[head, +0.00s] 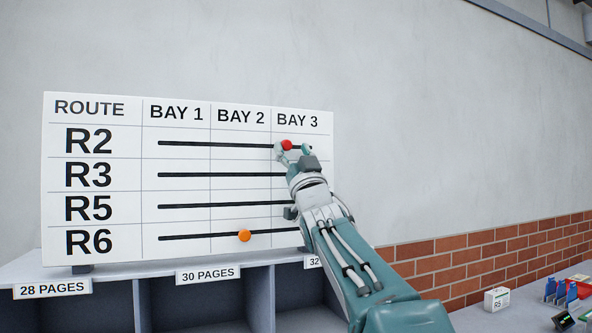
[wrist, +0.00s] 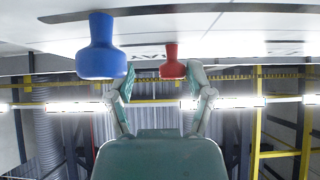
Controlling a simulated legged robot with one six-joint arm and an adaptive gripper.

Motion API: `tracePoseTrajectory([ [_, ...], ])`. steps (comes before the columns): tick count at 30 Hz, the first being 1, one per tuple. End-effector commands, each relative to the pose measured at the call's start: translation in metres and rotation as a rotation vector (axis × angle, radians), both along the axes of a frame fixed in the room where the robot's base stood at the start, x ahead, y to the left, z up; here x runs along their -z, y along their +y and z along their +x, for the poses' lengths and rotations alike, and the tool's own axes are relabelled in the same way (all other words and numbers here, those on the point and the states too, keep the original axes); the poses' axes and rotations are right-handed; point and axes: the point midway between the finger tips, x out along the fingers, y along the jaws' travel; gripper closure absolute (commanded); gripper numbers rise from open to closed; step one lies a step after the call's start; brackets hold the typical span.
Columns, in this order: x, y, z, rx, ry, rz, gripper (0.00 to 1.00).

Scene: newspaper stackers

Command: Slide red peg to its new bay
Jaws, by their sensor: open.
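The white route board (head: 90,190) has slots for R2, R3, R5 and R6 across bays 1 to 3. The red peg (head: 287,145) sits in the R2 slot, in the bay 3 column near its left side. My gripper (head: 293,150) is open at the peg, with a finger on either side. In the wrist view the red peg (wrist: 172,62) shows between the spread fingertips (wrist: 160,85), with gaps beside it. A blue peg (wrist: 97,50) looms at the left there; I do not see it in the head view, where my arm covers part of the board.
An orange peg (head: 245,236) sits in the R6 slot in bay 2. Below the board are grey open compartments (head: 190,305) with page labels. A small white R5 box (head: 497,299) and blue items (head: 560,291) lie at the lower right. The R2 slot left of the red peg is clear.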

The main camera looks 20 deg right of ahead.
Motion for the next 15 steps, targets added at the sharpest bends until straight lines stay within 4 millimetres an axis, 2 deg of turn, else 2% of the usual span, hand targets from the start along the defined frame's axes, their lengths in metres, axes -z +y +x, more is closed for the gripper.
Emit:
tracePoseTrajectory([
  [6, 0.018, 0.006, -0.02, -0.001, 0.0, -0.003, 0.33],
  [15, 0.049, 0.004, -0.05, -0.001, -0.001, 0.0, 0.33],
])
